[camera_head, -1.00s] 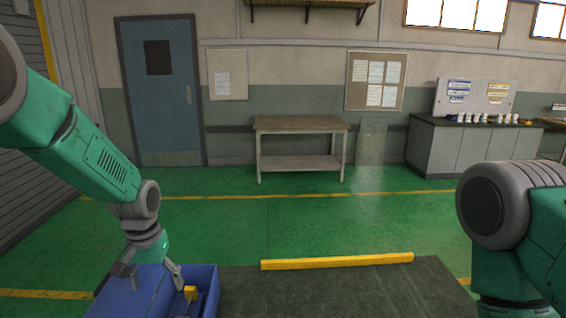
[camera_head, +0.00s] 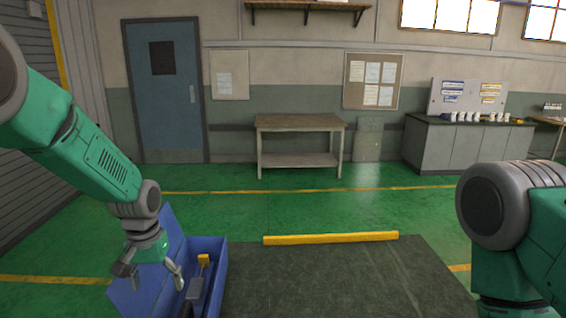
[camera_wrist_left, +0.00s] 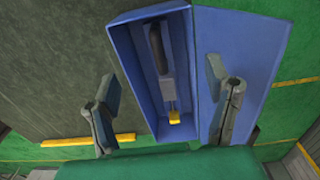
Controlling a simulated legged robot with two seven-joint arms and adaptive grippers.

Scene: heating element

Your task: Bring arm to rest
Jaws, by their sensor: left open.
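My left gripper (camera_head: 151,276) is open and empty, with its fingers apart, over the blue box at lower left in the head view. In the left wrist view the two fingers (camera_wrist_left: 165,108) show at either side, with the blue box (camera_wrist_left: 127,40) between and beyond them. A tool with a dark handle, a grey middle and a yellow end (camera_wrist_left: 173,117) lies inside the box, apart from the fingers. Its yellow end (camera_head: 204,259) also shows in the head view. My right arm stands at the right edge of the head view; its gripper is out of view.
The blue box stands on a dark table (camera_head: 330,278) with a yellow bar (camera_head: 330,238) along its far edge. The tabletop right of the box is clear. A wooden workbench (camera_head: 300,124), a blue door (camera_head: 163,95) and a grey cabinet (camera_head: 460,148) stand far behind.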

